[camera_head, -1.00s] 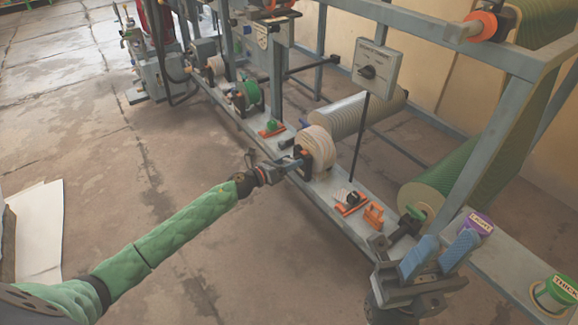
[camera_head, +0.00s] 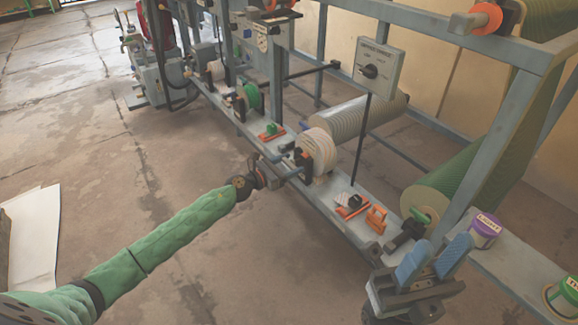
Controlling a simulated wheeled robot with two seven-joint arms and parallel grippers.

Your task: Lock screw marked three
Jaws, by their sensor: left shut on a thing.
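My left gripper (camera_head: 290,170) is at the near side of the white roll (camera_head: 319,147) on the grey rail. It is shut on the screw at the dark holder (camera_head: 304,162) of that roll. The jaws hide most of the screw, and no number can be read on it. My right gripper (camera_head: 435,257), with blue fingers, is at the lower right. Its fingers are apart with nothing between them.
The grey rail (camera_head: 335,205) carries a green roll (camera_head: 251,97), an orange clamp with a green knob (camera_head: 271,131), another orange clamp (camera_head: 352,206) and an orange block (camera_head: 376,218). A switch box (camera_head: 377,65) stands behind. Purple (camera_head: 484,231) and green pots stand right.

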